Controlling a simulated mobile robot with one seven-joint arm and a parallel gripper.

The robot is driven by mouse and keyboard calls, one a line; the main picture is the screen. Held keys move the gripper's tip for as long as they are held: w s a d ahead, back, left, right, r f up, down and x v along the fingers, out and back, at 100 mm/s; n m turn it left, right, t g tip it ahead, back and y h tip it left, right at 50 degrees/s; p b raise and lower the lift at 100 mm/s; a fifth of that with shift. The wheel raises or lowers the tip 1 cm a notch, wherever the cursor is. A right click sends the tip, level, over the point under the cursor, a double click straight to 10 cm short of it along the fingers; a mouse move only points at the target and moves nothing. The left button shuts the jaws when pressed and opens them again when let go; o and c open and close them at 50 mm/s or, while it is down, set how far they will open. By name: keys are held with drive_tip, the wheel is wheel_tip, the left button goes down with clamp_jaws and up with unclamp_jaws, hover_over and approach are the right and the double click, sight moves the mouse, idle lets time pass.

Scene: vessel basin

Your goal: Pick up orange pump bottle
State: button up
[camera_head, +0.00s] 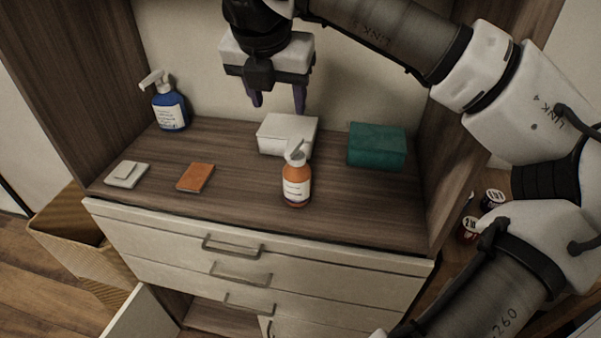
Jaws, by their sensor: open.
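The orange pump bottle (296,186) stands upright on the wooden top of the drawer cabinet, near its front edge. It has a white pump head and a white label. My gripper (275,106) is above and behind it, slightly left in the picture, with its fingers pointing down. The fingers are apart and nothing is between them. The gripper does not touch the bottle.
A white box (287,132) stands just behind the bottle. A teal box (377,146) is to the right. A blue pump bottle (170,108) stands at the back left. An orange flat item (196,177) and a white flat item (127,175) lie at left. Side panels enclose the top.

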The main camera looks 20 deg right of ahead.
sight(296, 138)
drive_tip(key=x, duration=0.2)
drive_tip(key=d+p+x, duration=0.1)
drive_tip(key=x, duration=0.5)
drive_tip(key=shift+s+d+f+p, duration=0.2)
drive_tip(key=shift+d+p, duration=0.1)
drive_tip(key=shift+p, duration=0.05)
drive_tip(key=shift+s+p+x, duration=0.15)
drive_tip(key=shift+p+x, duration=0.5)
drive_tip(key=shift+x, duration=0.7)
drive_tip(key=shift+s+p+x, duration=0.15)
drive_tip(key=shift+p+x, duration=0.45)
drive_tip(key=shift+x, duration=0.75)
drive_tip(key=shift+d, duration=0.15)
clamp_jaws()
